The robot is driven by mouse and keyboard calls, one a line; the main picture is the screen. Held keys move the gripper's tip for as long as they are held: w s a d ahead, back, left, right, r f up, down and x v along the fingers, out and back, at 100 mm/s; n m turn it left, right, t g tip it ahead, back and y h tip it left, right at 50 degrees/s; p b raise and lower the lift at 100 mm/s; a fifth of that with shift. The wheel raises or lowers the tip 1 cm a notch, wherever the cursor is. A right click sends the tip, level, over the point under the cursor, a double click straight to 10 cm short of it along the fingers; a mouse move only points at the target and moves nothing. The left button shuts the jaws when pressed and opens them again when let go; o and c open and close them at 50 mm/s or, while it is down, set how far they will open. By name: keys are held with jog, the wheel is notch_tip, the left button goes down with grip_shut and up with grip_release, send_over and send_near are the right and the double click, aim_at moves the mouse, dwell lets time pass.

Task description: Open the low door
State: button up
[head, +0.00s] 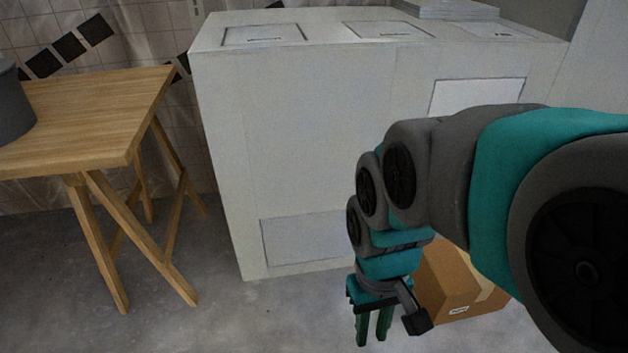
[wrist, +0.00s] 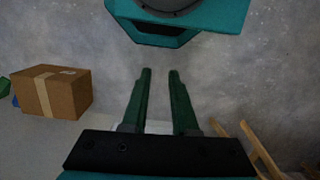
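The low door (head: 305,238) is a flat, pale grey rectangular panel near the bottom of the white cabinet's (head: 320,120) front. It looks closed and flush, and I see no clear handle. My arm hides the area just right of it. My gripper (head: 372,340) points down over the floor, in front of the cabinet and to the right of the door in the picture. It touches nothing I can see. In the wrist view its two green fingers (wrist: 160,72) are apart, with only bare floor between them.
A cardboard box (head: 455,285) sits on the floor behind my gripper; it also shows in the wrist view (wrist: 52,92). A wooden trestle table (head: 90,110) with a grey pot (head: 12,105) stands left. Another panel (head: 477,97) is higher on the cabinet. Floor before the door is clear.

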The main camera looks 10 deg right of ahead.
jog(key=shift+o, duration=1.4)
jog(key=w+f+n+t+b, duration=0.1)
jog(key=w+f+b, duration=0.2)
jog(key=w, duration=1)
jog(key=shift+w+d+f+t+y, duration=0.15)
jog(key=shift+w+f+t+y, duration=0.2)
jog(key=shift+f, duration=0.55)
jog(key=w+d+f+t+b, duration=0.25)
jog(key=w+d+f, duration=0.25)
jog(key=w+f, duration=0.5)
jog(key=w+d+f+t+b, duration=0.1)
jog(key=w+d+f+b, duration=0.35)
jog(key=w, duration=0.95)
jog(key=shift+t, duration=0.4)
jog(key=w+d+f, duration=0.2)
jog(key=w+f, duration=0.1)
jog(key=f, duration=0.2)
jog(key=w+d+f, duration=0.2)
jog(key=d+f, duration=0.1)
jog(key=f, duration=0.3)
jog(key=w+d+f+b, duration=0.1)
jog(key=w+d+f, duration=0.1)
jog(key=f, duration=0.3)
jog(key=shift+w+d+f, duration=0.15)
jog(key=shift+w, duration=0.3)
jog(key=shift+w+d+f, duration=0.15)
jog(key=shift+w, duration=0.25)
grip_shut()
